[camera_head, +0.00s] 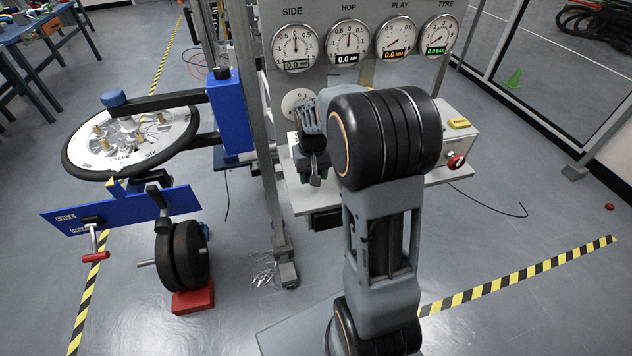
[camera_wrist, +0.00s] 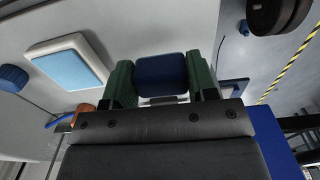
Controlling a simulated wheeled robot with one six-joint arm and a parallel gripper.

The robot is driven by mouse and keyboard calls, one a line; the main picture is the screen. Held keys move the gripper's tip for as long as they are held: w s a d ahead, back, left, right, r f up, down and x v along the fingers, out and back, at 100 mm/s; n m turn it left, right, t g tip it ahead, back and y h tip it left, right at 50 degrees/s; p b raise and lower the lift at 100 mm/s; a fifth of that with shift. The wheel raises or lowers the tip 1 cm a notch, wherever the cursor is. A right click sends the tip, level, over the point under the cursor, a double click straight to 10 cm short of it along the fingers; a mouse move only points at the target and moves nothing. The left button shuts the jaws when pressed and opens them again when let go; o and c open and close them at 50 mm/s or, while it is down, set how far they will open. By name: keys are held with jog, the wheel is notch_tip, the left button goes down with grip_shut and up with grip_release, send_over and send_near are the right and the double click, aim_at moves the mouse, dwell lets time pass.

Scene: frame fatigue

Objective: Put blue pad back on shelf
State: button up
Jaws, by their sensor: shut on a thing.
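A dark blue pad (camera_wrist: 160,70) sits between the two green fingers of my gripper (camera_wrist: 160,82) in the wrist view. The fingers are shut on its sides. In the head view my gripper (camera_head: 314,165) is over the left part of the pale shelf (camera_head: 440,176) below the dial panel; my arm hides much of it, and I cannot make out the pad there. In the wrist view the shelf (camera_wrist: 115,20) is a pale surface beyond the pad. I cannot tell whether the pad touches it.
A white-framed light blue item (camera_wrist: 68,66) and a blue knob (camera_wrist: 12,77) are left in the wrist view. A control box (camera_head: 455,135) with a red knob stands on the shelf's right. A metal post (camera_head: 262,130) and wheel (camera_head: 130,140) are to the left. Floor at right is mostly clear.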

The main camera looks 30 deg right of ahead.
aim_at(316, 190)
jog(key=f, duration=0.1)
jog(key=d+f, duration=0.1)
jog(key=f, duration=0.1)
jog(key=shift+f, duration=0.15)
jog(key=shift+w+f, duration=0.1)
jog(key=shift+f, duration=0.35)
jog(key=shift+f, duration=0.1)
jog(key=shift+f, duration=0.15)
jog(key=o, duration=0.8)
